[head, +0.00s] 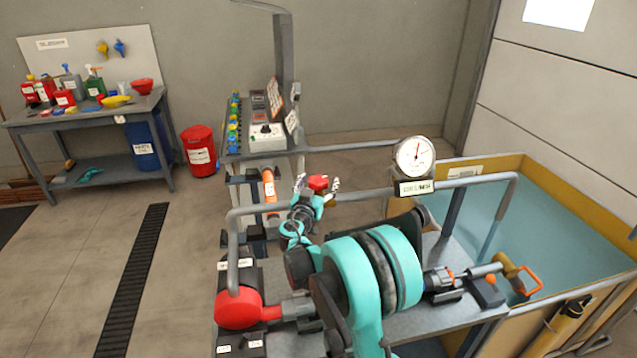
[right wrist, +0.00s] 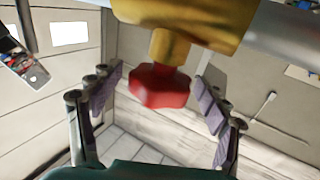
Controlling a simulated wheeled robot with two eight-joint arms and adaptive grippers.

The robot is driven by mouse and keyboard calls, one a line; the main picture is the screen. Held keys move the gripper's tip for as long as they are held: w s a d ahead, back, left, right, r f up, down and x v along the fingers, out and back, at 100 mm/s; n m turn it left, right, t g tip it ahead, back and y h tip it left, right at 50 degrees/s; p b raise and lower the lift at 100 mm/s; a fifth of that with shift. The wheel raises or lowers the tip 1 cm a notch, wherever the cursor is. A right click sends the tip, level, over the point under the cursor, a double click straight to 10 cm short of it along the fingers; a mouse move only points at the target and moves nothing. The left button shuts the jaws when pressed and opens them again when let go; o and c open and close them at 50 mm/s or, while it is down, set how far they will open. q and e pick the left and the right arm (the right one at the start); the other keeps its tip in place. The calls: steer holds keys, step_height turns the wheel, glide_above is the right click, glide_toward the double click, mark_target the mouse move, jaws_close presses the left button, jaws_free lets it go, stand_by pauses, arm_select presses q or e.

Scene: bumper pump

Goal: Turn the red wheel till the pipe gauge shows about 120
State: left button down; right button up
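In the right wrist view the red wheel (right wrist: 160,87) hangs on a brass stem. My right gripper (head: 317,187) is open around the wheel, one finger on each side. In the right wrist view gaps show between the wheel and both finger pads. The round white pipe gauge (head: 414,155) stands on the pipe to the right. Its needle points nearly straight up; the numbers are too small to read. My left gripper is not in view.
A grey pipe (head: 365,194) runs just by my right gripper. A red pump part (head: 239,309) lies at the front left. A yellow-rimmed water tank (head: 590,195) stands at the right. A bench (head: 95,112) and a red bin (head: 199,150) stand at the back left, with clear floor before them.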

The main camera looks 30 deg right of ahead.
steer(key=shift+a, duration=0.1)
steer(key=v, duration=1.2)
steer(key=shift+s, duration=0.1)
steer(key=s+a+f+n+g+y, duration=0.2)
steer(key=s+a+f+n+y, duration=0.1)
steer(key=s, duration=0.6)
steer(key=s+a+f+n+g+y, duration=0.2)
steer(key=s+a+n+y, duration=0.1)
steer(key=s+a+y, duration=0.2)
steer(key=s+a+f+n+g+y, duration=0.2)
steer(key=s+a, duration=0.5)
steer(key=s, duration=0.6)
steer(key=f+y, duration=0.1)
steer(key=y, duration=0.1)
steer(key=shift+a+f+n+y, duration=0.3)
steer(key=shift+n, duration=0.1)
steer(key=shift+s, duration=0.15)
stand_by(1.1)
